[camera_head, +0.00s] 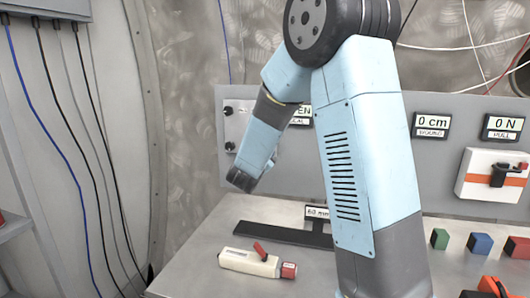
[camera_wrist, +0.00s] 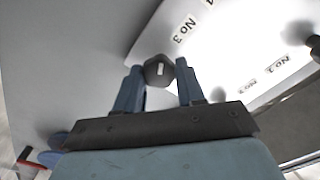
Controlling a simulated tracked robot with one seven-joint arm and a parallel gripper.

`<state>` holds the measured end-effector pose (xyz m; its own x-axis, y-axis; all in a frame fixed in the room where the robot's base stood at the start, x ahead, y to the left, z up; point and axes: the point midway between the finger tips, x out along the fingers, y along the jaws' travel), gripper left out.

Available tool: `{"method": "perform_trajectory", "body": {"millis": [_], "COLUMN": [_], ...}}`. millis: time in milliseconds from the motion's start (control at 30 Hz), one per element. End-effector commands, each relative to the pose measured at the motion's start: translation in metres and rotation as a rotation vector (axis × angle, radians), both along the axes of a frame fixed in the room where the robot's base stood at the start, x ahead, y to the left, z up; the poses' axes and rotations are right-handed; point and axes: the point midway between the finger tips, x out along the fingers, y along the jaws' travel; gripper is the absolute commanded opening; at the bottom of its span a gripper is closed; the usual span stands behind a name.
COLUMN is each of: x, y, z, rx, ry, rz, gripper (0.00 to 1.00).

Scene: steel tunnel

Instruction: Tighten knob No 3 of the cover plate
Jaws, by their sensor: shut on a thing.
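In the wrist view my gripper (camera_wrist: 161,82) has its two blue fingers on either side of a dark many-sided knob (camera_wrist: 158,70) with a white mark, and is shut on it. The label No 3 (camera_wrist: 183,30) is printed beside this knob on the white cover plate (camera_wrist: 235,50). Another dark knob (camera_wrist: 315,46) stands at the right edge, near the label No 1. In the head view part of the cover plate (camera_head: 237,130) shows on the grey panel, with dark knobs at its left edge. My arm hides the rest, and the fingertips cannot be made out there.
The panel carries displays reading 0 cm (camera_head: 432,122) and 0 N (camera_head: 503,125), and a partly hidden one. On the bench lie a white device with red parts (camera_head: 250,262), a black T-shaped piece (camera_head: 270,233) and coloured blocks (camera_head: 480,244). A white box (camera_head: 480,180) is mounted at right.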

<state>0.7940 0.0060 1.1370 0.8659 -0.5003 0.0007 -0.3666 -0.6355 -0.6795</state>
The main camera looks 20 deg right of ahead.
Motion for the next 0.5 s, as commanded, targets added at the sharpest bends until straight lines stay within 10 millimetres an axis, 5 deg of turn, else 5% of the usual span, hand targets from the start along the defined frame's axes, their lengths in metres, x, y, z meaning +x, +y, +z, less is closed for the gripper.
{"method": "perform_trajectory", "body": {"millis": [500], "x": [-0.0015], "y": [-0.0016], "z": [-0.0039], "rx": [0.276], "ry": [-0.154], "rz": [-0.002], "gripper": [0.08]}}
